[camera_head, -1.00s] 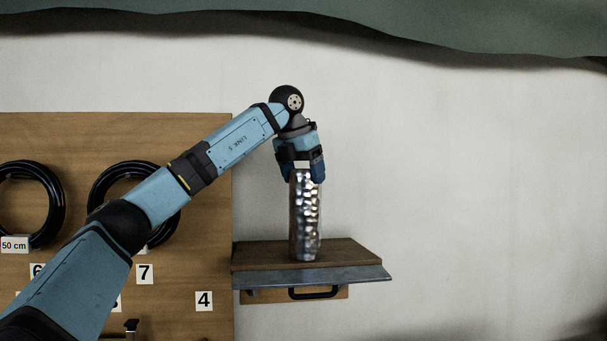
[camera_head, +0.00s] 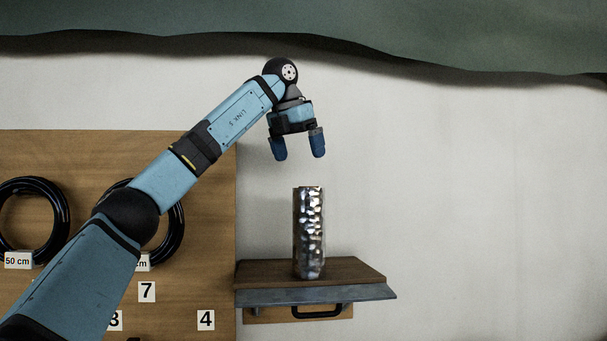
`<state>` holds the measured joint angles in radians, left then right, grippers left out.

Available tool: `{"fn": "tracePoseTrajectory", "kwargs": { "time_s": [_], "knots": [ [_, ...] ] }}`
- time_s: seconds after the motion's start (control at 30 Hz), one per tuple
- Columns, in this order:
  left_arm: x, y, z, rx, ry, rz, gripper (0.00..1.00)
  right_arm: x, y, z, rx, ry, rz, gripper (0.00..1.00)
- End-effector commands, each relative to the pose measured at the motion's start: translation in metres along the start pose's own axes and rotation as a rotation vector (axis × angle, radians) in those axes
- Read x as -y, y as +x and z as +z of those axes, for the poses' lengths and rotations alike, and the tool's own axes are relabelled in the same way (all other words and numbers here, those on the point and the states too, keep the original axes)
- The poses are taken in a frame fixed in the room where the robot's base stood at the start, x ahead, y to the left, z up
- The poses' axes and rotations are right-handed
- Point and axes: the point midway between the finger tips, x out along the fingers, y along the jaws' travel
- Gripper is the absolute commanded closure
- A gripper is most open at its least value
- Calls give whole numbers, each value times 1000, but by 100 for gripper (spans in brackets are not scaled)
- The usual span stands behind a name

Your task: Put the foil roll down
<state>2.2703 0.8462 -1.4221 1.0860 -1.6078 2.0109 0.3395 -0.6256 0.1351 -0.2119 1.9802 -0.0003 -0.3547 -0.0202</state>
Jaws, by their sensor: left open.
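The foil roll (camera_head: 309,235) is a crinkled silver cylinder. It stands upright on the small wooden shelf (camera_head: 350,273) right of the board. My left gripper (camera_head: 299,157) is above the roll, pointing down. Its two blue fingers are spread apart with nothing between them, and a clear gap separates them from the roll's top. My right gripper is not in view.
A wooden board (camera_head: 215,230) at the left carries black coiled hoses (camera_head: 62,235) and number cards such as the 7 (camera_head: 147,292). A black handle (camera_head: 317,312) sits under the shelf's grey front edge. Bare wall (camera_head: 480,200) lies to the right; green cloth (camera_head: 450,30) hangs above.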

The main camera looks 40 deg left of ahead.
Motion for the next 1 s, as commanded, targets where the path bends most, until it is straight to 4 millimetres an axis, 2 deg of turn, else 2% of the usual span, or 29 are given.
{"fn": "tracePoseTrajectory", "kwargs": {
  "time_s": [0.1,0.23,1.0],
  "knots": [
    [0,-15,1,1,0,1,0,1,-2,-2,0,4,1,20],
    [0,-22,0,0,-1,1,0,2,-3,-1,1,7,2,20],
    [0,-23,0,-1,-1,0,0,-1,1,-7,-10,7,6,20]
  ]
}}
